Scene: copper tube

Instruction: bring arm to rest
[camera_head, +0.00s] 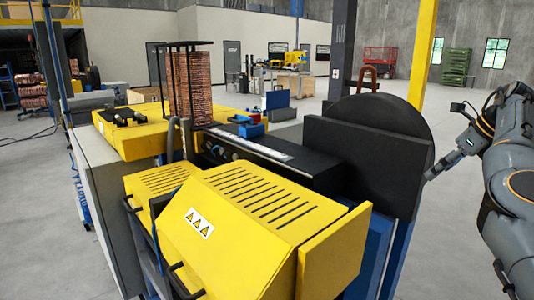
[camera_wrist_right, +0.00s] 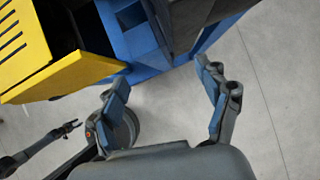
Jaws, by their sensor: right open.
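My right arm (camera_head: 510,160) comes in from the right edge in the head view, dark grey with jointed links. Its gripper (camera_head: 440,168) is beside the round black plate of the machine, with its fingertips close to the plate's edge in the picture; I cannot tell if they touch. In the right wrist view the gripper (camera_wrist_right: 162,78) shows two blue-grey fingers spread wide with nothing between them, above the grey floor. My left gripper does not show in the head view. A copper tube coil stack (camera_head: 188,85) stands on the machine.
The yellow-and-blue machine (camera_head: 250,200) fills the middle, with the black plate (camera_head: 375,120) at its right. Its yellow and blue parts (camera_wrist_right: 75,65) are near the right gripper at the upper left. Grey floor (camera_wrist_right: 265,110) is clear to the right. A yellow post (camera_head: 422,50) stands behind.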

